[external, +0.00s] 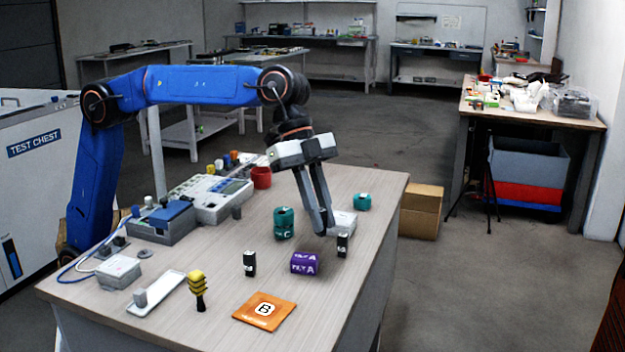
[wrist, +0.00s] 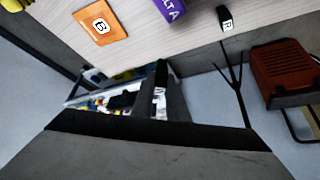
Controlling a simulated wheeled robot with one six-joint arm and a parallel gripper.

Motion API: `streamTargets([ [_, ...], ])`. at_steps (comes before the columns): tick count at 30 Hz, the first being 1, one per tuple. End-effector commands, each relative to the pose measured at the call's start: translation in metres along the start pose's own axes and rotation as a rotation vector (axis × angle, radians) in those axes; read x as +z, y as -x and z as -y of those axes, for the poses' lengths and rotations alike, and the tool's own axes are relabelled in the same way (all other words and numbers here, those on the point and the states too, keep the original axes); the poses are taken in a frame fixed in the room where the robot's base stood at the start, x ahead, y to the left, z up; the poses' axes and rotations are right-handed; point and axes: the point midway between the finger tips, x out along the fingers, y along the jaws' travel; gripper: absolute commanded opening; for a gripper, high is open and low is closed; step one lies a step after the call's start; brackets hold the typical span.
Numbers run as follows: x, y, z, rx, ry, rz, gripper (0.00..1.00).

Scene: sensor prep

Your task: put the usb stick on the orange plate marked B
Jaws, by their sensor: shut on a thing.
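The orange plate marked B (external: 247,309) lies flat at the near edge of the bench. It also shows at the upper left in the wrist view (wrist: 88,38). My gripper (external: 325,230) points down above the right half of the bench, behind and to the right of the plate. In the wrist view, its jaws (wrist: 160,95) are shut on a small dark thing with white marks (wrist: 160,97), apparently the usb stick. The fingers hide most of it, so its shape is unclear. Nothing lies on the plate.
A purple block (external: 305,263) lies between plate and gripper. Black upright pieces with white labels stand left (external: 249,263) and right (external: 342,245) of it. A yellow-black piece (external: 197,288) stands left of the plate. Teal pieces (external: 284,223) and a white box (external: 344,222) are farther back.

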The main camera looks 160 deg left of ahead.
Motion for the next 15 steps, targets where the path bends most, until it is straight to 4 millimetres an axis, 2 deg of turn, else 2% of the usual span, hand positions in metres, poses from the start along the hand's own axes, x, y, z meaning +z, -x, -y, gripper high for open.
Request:
streamTargets([
  [1,-0.005,-0.002,-0.025,0.015,-0.026,0.000,0.00],
  [6,-0.013,-0.009,-0.088,0.054,-0.092,0.000,0.00],
  [10,-0.015,-0.011,-0.121,0.073,-0.126,0.000,0.00],
  [15,-0.015,-0.014,-0.141,0.086,-0.148,0.000,0.00],
])
